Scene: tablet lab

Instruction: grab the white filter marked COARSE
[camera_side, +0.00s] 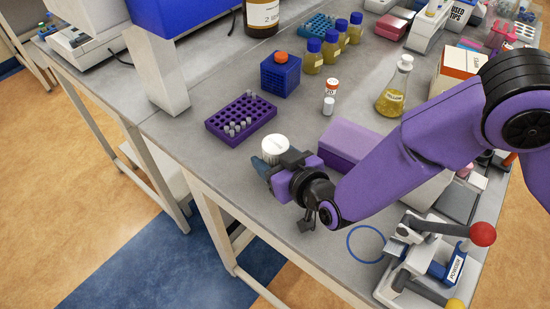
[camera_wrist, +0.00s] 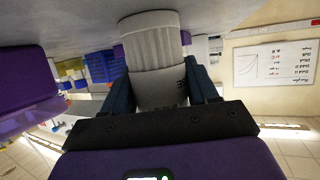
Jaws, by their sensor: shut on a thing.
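A white, round-topped filter (camera_side: 275,147) is at my gripper's jaws, near the front edge of the bench. In the wrist view the filter (camera_wrist: 152,45) is a ribbed white cylinder between the two blue-grey fingers. Dark marking shows on its side, partly hidden and too small to read, so I cannot confirm COARSE. My gripper (camera_side: 274,162) is low over the bench and shut on this filter; its fingers also show in the wrist view (camera_wrist: 161,84). I cannot tell whether the filter rests on the bench or is slightly raised.
A purple rack (camera_side: 241,118) with several small vials stands behind. A purple box (camera_side: 347,145) is close to the right of my gripper. A lever press (camera_side: 432,260) stands at the front right.

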